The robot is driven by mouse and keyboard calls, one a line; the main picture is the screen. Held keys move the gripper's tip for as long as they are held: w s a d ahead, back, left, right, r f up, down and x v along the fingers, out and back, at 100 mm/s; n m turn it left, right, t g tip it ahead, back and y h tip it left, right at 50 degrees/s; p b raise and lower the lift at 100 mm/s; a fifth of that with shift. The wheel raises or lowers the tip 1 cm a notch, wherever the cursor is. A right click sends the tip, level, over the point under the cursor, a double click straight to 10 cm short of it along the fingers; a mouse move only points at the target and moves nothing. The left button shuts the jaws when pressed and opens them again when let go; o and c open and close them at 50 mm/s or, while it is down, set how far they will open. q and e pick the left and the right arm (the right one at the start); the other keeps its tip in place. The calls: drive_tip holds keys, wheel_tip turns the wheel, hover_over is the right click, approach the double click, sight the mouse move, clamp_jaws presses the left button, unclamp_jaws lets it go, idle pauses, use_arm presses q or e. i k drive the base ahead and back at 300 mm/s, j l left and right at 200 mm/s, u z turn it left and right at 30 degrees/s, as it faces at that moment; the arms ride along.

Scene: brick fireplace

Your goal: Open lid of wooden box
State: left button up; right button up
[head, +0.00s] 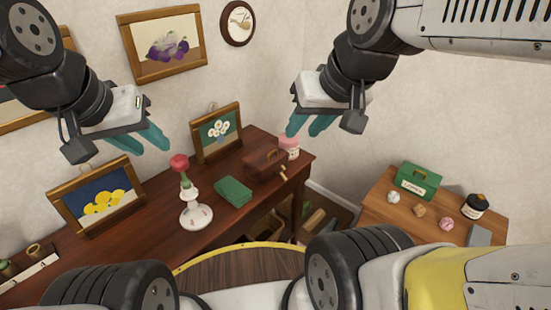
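A small dark brown wooden box (264,166) with a handle on top and a light-coloured piece at its right side stands near the right end of the dark wooden table (143,238). Its lid looks shut. My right gripper (308,125) hangs in the air above and to the right of the box, its teal fingers apart and empty. My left gripper (148,138) is in the air to the left, above the table, with teal fingers apart and empty. Neither gripper touches the box.
A lighter side table (385,213) at the right holds a green box (415,181) and small items.

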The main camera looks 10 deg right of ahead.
sight(266, 152)
drive_tip(key=i+l+u, duration=0.2)
drive_tip(key=l, duration=0.2)
drive_tip(key=i+l+u, duration=0.25)
drive_tip(key=l, duration=0.15)
drive_tip(key=l+u, duration=0.2)
drive_tip(key=l, duration=0.2)
